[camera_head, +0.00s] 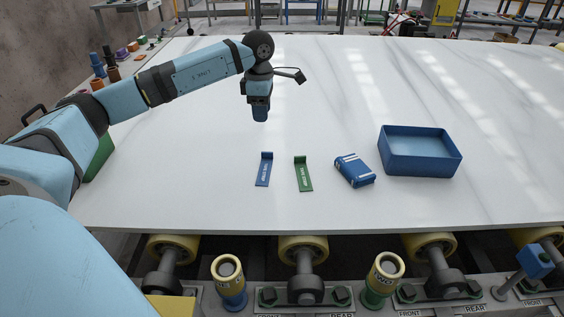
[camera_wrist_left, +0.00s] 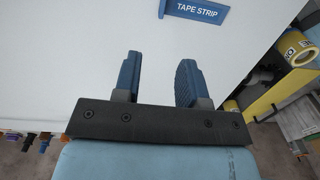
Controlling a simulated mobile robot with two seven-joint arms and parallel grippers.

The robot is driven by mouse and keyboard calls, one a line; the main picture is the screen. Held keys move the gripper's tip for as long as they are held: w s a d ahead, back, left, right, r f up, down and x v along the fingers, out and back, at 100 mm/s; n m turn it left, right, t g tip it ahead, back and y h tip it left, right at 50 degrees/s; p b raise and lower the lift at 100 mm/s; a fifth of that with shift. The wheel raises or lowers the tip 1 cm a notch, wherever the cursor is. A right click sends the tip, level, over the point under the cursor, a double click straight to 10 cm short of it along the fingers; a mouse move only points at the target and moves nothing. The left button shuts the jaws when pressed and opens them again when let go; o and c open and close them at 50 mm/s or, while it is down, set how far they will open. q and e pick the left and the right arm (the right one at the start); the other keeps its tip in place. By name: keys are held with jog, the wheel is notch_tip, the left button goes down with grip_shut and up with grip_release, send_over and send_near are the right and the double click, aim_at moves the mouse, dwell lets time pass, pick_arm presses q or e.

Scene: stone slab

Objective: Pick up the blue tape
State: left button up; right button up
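A blue tape strip (camera_head: 264,169) lies flat on the white marble slab (camera_head: 330,80), with a folded-up far end. It also shows at the top of the left wrist view, where its blue label (camera_wrist_left: 197,10) reads "TAPE STRIP" and its upper part is cut off. My left gripper (camera_head: 260,114) hangs above the slab, behind the strip and apart from it. In the left wrist view its two blue fingers (camera_wrist_left: 160,75) stand apart with nothing between them. My right gripper is not in view.
A green strip (camera_head: 303,174) lies just right of the blue one. Yellow rollers (camera_head: 303,248) run along the slab's front edge. The slab's middle is clear.

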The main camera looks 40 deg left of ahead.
pick_arm(q)
jog(key=b, duration=0.1)
send_near(265, 168)
jog(key=w+a, duration=0.1)
jog(key=a, duration=0.1)
jog(key=w+a, duration=0.1)
jog(key=shift+w+a+f, duration=0.4)
jog(key=shift+f, duration=0.5)
jog(key=f, duration=0.1)
jog(key=f+b, duration=0.1)
jog(key=f, duration=0.3)
jog(key=shift+w+d, duration=0.15)
jog(key=shift+d, duration=0.2)
jog(key=shift+f, duration=0.15)
jog(key=c, duration=0.7)
grip_shut()
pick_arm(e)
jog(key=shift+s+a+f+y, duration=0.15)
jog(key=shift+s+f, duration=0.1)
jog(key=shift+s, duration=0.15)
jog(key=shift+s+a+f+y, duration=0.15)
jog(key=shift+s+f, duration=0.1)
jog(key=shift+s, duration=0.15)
